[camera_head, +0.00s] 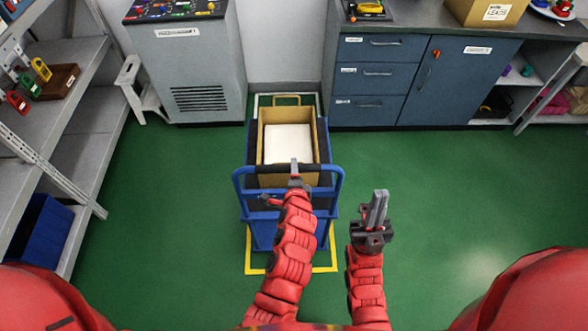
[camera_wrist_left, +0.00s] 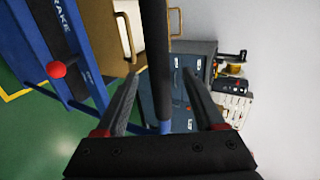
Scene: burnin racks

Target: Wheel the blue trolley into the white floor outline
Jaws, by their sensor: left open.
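The blue trolley (camera_head: 262,231) stands in the middle, facing the gap between the cabinets. Its dark push handle (camera_head: 270,169) is on the near side. The white floor outline (camera_head: 262,97) shows only in part, beyond the trolley's far end; the trolley hides the rest. My left gripper (camera_head: 295,172) is at the handle. In the left wrist view my left gripper (camera_wrist_left: 162,112) is open, with the handle bar (camera_wrist_left: 159,60) between its fingers and gaps on both sides. My right gripper (camera_head: 377,208) is right of the trolley, fingers together, empty and apart from the handle.
A yellow floor outline (camera_head: 288,270) shows around the trolley's near end. An open carton (camera_head: 264,140) with white contents rides on it. A red knob (camera_wrist_left: 57,68) is beside brake lettering. A grey cabinet (camera_head: 200,70) and blue drawers (camera_head: 370,85) flank the gap. Green floor is clear at right.

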